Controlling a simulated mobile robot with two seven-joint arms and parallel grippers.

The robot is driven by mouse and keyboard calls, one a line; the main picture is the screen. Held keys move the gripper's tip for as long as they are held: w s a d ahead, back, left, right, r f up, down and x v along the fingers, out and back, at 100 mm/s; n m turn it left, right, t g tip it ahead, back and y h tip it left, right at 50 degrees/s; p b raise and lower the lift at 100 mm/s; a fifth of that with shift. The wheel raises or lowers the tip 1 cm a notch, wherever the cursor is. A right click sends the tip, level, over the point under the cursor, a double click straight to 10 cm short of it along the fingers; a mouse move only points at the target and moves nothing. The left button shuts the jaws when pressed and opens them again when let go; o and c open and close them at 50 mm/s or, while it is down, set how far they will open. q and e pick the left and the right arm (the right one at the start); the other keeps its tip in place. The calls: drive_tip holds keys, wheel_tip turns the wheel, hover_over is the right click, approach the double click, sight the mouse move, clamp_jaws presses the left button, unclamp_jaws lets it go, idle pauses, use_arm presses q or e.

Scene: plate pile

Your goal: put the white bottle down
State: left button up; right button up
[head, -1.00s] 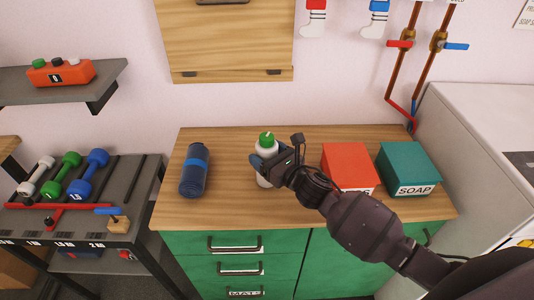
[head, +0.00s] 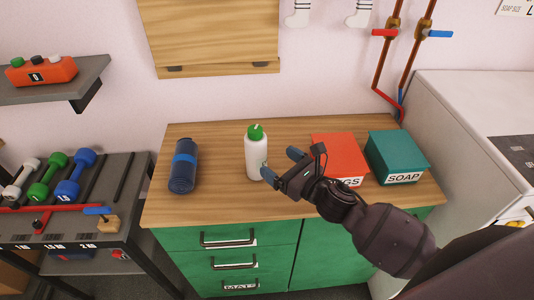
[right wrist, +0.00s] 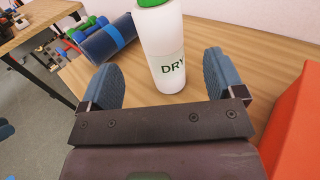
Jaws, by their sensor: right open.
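The white bottle (head: 257,158) with a green cap stands upright on the wooden top of the green cabinet (head: 226,208). It also shows in the right wrist view (right wrist: 162,50), with "DRY" on its side and its cap cut off by the top edge. My right gripper (head: 280,164) is open and empty, just to the right of the bottle in the head view. In the right wrist view its two blue-grey fingertips (right wrist: 160,80) are spread wide, with the bottle beyond and between them. My left gripper is not in view.
A red box (head: 338,150) and a teal soap box (head: 397,155) stand to the right, close to my right arm. Free wood lies between mat and bottle. A dumbbell rack (head: 80,190) stands at the left.

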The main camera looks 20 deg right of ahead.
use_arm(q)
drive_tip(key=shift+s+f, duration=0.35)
use_arm(e)
drive_tip(key=shift+v, duration=1.55)
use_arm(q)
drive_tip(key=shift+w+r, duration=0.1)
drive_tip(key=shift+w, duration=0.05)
use_arm(e)
drive_tip(key=shift+s, duration=0.1)
